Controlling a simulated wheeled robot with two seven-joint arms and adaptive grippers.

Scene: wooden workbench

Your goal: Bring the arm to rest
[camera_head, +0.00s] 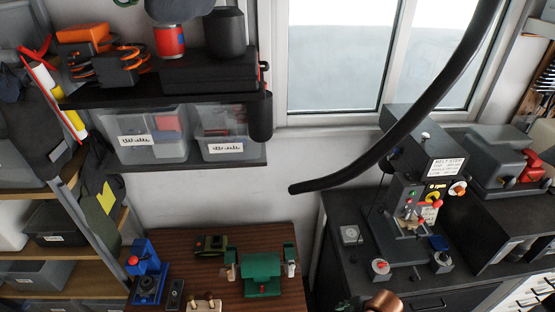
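Neither of my grippers shows in the head view, and I can make out no arm of mine. The wooden workbench (217,273) stands at the lower middle left. On it are a blue device with a red knob (147,270), a green block-like fixture (262,275) and a dark green and black item (210,243). A small dark box (175,294) and a pale piece with copper-coloured pegs (204,303) lie near the bottom edge, which cuts off the bench's front.
A thick black hose (415,112) hangs from the top right, its end in front of the wall. A dark cabinet (352,269) on the right carries a grey machine (416,160). A loaded black shelf (195,164) hangs upper left. A copper-coloured object (383,302) shows at the bottom edge.

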